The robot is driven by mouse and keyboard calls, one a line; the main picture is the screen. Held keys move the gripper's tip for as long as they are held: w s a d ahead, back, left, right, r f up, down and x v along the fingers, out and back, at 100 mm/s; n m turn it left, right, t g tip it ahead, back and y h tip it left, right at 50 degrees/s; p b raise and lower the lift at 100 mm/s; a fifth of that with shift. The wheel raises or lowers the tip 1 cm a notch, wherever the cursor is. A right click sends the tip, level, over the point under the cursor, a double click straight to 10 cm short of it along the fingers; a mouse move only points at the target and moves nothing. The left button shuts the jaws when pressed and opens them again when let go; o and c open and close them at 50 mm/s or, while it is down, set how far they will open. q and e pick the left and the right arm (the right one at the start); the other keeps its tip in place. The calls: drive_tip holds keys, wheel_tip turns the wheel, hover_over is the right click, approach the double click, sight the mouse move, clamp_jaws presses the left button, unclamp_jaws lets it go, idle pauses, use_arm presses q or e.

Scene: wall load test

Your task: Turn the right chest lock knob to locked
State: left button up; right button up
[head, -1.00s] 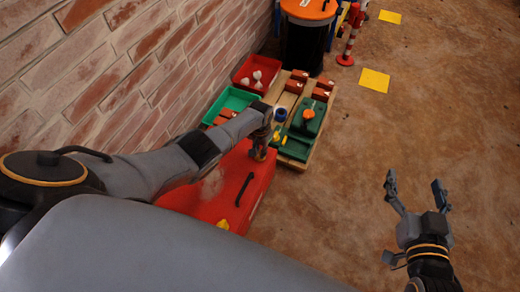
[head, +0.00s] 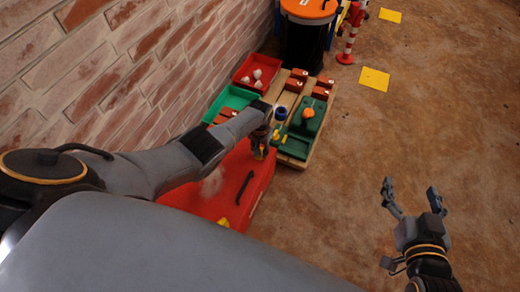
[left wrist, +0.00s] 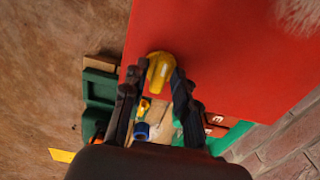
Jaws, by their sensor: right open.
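The red chest (head: 258,180) stands against the brick wall, partly hidden behind my left arm. One yellow lock knob (head: 258,154) is at its far end, at my left gripper (head: 262,142). In the left wrist view this yellow knob (left wrist: 160,70) sits between the two fingers of my left gripper (left wrist: 160,72), which close in on both its sides. Another yellow knob (head: 223,222) shows at the chest's near end, apart from any gripper. My right gripper (head: 411,200) is open and empty above the floor at the right.
Beyond the chest is a wooden pallet (head: 292,160) with a green case (head: 303,128) and several bricks. A green bin (head: 234,99) and a red bin (head: 257,72) stand by the wall. A black barrel with an orange lid (head: 308,10) is behind.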

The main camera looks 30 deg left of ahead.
use_arm(q)
drive_tip(key=shift+r, duration=0.15)
drive_tip(key=shift+w+r, duration=0.1)
drive_tip(key=shift+r, duration=0.5)
wheel_tip(320, 180, up, 10)
drive_tip(key=shift+r, duration=0.25)
idle(0.5)
